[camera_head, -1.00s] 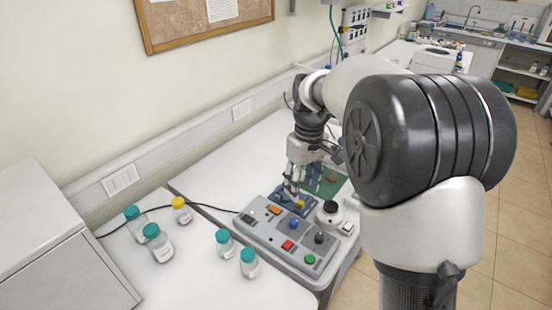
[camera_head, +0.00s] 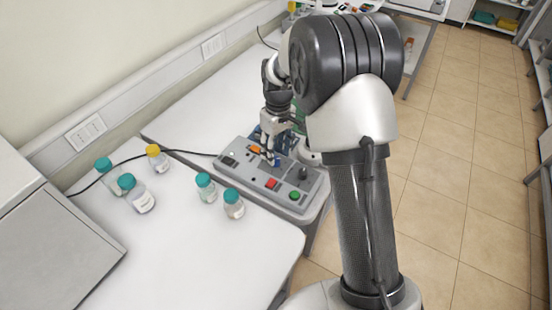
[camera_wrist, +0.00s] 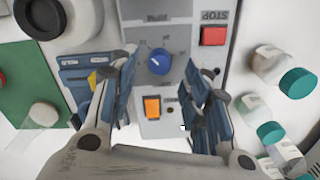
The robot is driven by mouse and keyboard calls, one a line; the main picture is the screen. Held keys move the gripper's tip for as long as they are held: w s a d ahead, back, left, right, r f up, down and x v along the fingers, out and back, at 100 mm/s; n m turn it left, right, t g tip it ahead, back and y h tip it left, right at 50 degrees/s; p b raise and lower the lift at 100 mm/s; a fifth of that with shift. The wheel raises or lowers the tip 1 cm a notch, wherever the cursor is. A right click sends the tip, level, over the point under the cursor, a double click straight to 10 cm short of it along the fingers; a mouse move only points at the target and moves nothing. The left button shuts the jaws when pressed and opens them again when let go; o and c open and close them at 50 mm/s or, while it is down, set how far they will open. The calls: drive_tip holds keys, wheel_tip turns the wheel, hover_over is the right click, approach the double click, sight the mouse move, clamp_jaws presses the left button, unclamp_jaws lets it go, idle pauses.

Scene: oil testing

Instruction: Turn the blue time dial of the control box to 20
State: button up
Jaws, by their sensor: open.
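The grey control box (camera_head: 245,172) lies on the white table with its buttons facing up. Its blue time dial (camera_wrist: 159,62) shows in the wrist view with a white pointer line; the scale marks around it are too blurred to read. My gripper (camera_wrist: 161,68) is open, with one blue-padded finger on each side of the dial. In the head view my gripper (camera_head: 271,157) points down at the box from the back, and its fingers partly hide the dial (camera_head: 277,162). I cannot tell whether the fingers touch the dial.
The box also has an orange switch (camera_wrist: 152,107), a red stop button (camera_wrist: 214,36), a green button (camera_head: 295,196) and a black knob (camera_head: 303,174). Several capped bottles (camera_head: 234,204) stand to the left. A black cable (camera_head: 180,151) runs from the box.

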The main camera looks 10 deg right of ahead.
sight(276, 159)
drive_tip(key=shift+f, duration=1.6)
clamp_jaws()
